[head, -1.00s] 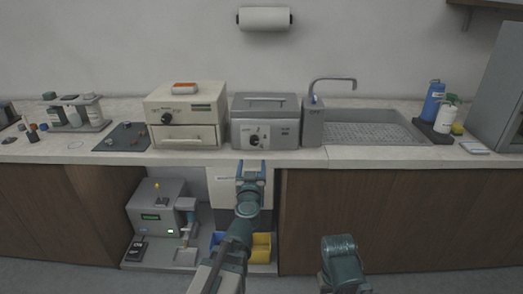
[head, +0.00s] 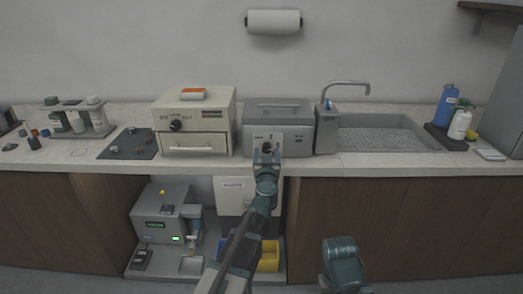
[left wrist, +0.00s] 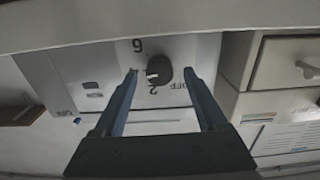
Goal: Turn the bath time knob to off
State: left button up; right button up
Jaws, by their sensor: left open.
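The bath is a grey metal box (head: 294,129) with a lid handle, standing on the counter. Its black time knob (left wrist: 160,69) is on the front panel, with "OFF", "2" and "6" marks around it in the left wrist view. The knob's pointer is hard to read. My left gripper (left wrist: 163,75) is open, its two fingers reaching toward the panel with the knob between them in the picture. Whether they touch it I cannot tell. In the head view the left gripper (head: 267,150) covers part of the knob.
A beige oven (head: 194,122) with its own knob stands left of the bath. A sink with a tap (head: 346,84) is to the right. The counter's front edge (head: 400,170) runs below. A press machine (head: 160,217) and a yellow bin (head: 268,257) sit underneath.

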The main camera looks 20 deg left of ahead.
pick_arm(q)
jog(key=shift+w+a, duration=0.15)
jog(key=shift+w, duration=0.5)
grip_shut()
pick_arm(e)
jog(key=shift+w+a, duration=0.1)
jog(key=shift+a, duration=0.2)
pick_arm(q)
jog(key=shift+n, duration=0.3)
jog(key=n, duration=0.5)
jog(key=shift+n, duration=0.4)
jog(key=n, duration=1.1)
jog(key=shift+n, duration=0.3)
jog(key=n, duration=0.6)
jog(key=shift+s+f, duration=0.1)
pick_arm(e)
jog(key=shift+f, duration=0.1)
